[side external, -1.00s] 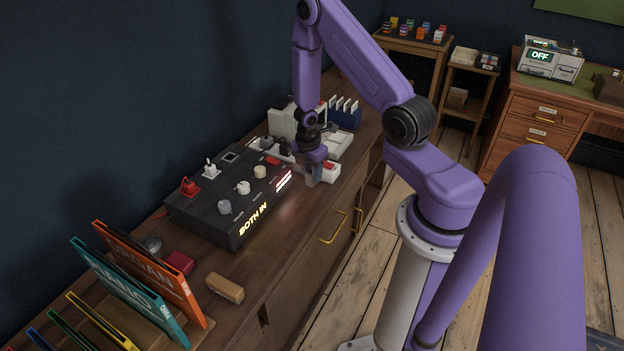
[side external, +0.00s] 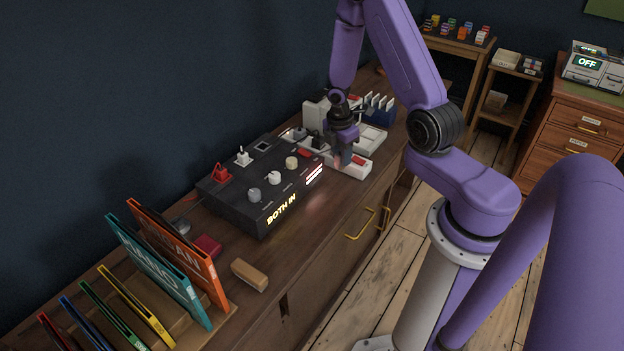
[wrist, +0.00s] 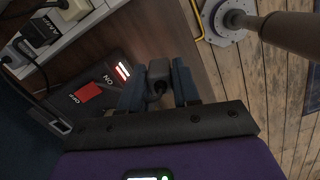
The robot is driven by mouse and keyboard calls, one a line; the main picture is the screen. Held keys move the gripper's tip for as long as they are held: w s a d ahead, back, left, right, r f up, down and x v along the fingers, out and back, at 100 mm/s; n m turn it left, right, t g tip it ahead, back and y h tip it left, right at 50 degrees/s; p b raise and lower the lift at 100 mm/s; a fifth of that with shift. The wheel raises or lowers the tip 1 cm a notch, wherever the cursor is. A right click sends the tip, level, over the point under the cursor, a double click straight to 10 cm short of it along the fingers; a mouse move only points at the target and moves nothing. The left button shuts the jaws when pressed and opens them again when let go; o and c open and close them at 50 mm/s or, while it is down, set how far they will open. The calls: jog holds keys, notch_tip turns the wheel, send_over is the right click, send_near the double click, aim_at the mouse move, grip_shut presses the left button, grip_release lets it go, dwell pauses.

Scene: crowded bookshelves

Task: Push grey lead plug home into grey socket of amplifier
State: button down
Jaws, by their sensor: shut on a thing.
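The dark amplifier (side external: 262,215) stands on the wooden cabinet top with its display lit "BOTH IN". A red plug (side external: 222,173) and a white plug (side external: 243,157) stand in its top. A pale-rimmed square opening (side external: 262,146), apparently the grey socket, looks empty; it also shows in the wrist view (wrist: 62,126). My gripper (side external: 342,158) is low beside the amplifier's far right end. In the wrist view its blue fingers (wrist: 158,88) are shut on a grey block (wrist: 159,70), apparently the grey lead plug. The plug is apart from the opening.
White boxes and a blue rack (side external: 380,108) stand behind. In front are a tan block (side external: 249,274), a red block (side external: 207,246) and upright records (side external: 165,265).

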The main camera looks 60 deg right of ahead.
jog(key=a+r+m+g+y, duration=0.1)
jog(key=a+r+m, duration=0.4)
jog(key=a+m, duration=0.3)
jog(key=a+r+m, duration=0.6)
jog(key=a, duration=0.4)
jog(key=w+d+f+n+t, duration=0.1)
jog(key=w+d+n, duration=0.55)
jog(key=n, duration=1.15)
jog(key=w+d+f+n+t, duration=0.15)
jog(key=w+d+n, duration=0.5)
jog(key=n, duration=1.15)
jog(key=w+f, duration=0.3)
jog(key=w, duration=0.1)
jog(key=w+d+f, duration=0.1)
jog(key=w+f, duration=0.1)
jog(key=w, duration=0.3)
jog(key=w+f, duration=0.3)
jog(key=w, duration=0.2)
jog(key=shift+w+d+f, duration=0.1)
jog(key=shift+d+f, duration=0.2)
jog(key=shift+f, duration=0.05)
jog(key=shift+w+f, duration=0.15)
jog(key=shift+f, duration=1.6)
